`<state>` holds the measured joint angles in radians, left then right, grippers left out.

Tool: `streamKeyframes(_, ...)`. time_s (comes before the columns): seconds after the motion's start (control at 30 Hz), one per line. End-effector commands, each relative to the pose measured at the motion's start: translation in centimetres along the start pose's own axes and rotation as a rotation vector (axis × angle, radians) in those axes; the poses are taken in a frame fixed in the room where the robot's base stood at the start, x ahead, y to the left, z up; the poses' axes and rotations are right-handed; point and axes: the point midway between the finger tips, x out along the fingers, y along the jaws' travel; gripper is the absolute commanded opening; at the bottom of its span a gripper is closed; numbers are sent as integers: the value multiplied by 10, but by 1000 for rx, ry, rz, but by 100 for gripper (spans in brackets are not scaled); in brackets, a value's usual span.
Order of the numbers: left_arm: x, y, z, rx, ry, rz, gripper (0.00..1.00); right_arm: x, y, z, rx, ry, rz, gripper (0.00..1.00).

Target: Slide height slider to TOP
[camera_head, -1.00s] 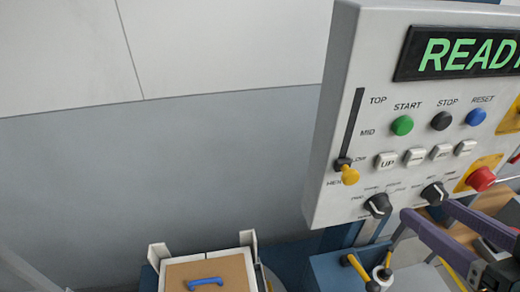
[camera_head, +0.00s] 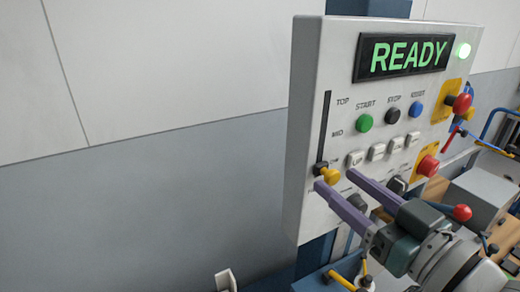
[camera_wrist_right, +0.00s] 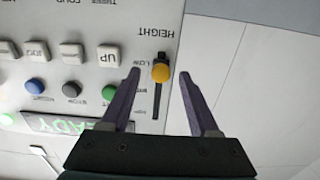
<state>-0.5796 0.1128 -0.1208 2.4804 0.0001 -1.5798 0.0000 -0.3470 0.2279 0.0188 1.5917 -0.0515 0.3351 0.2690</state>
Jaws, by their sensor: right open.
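The height slider's yellow knob (camera_head: 329,175) sits on a black carriage at the lower end of its dark vertical slot (camera_head: 326,120), near the LOW label, well below TOP. My right gripper (camera_head: 334,180) is open in front of the panel's lower left, its purple fingers pointing at the slider. In the right wrist view, where the panel appears upside down, the yellow knob (camera_wrist_right: 161,73) shows between the two spread fingertips, with a gap on each side. I cannot tell how far the tips are from the panel. My left gripper is not in view.
The control panel (camera_head: 305,60) has a READY display (camera_head: 405,56), green (camera_head: 365,123), black and blue buttons, white keys, dark dials and a red emergency button (camera_head: 427,166). My right fingers cover part of the lower dials. Left of the panel is bare wall.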

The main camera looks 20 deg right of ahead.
Motion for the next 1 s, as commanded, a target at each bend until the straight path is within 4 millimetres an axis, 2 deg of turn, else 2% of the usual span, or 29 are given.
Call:
streamKeyframes(0.13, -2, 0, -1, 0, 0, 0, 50, 11, 0, -1, 0, 1, -1, 62)
streamKeyframes(0.43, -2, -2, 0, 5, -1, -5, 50, 13, 0, 0, 0, -1, -1, 62)
streamKeyframes(1.0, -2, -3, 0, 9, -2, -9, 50, 13, 0, 0, 0, 0, -1, 0)
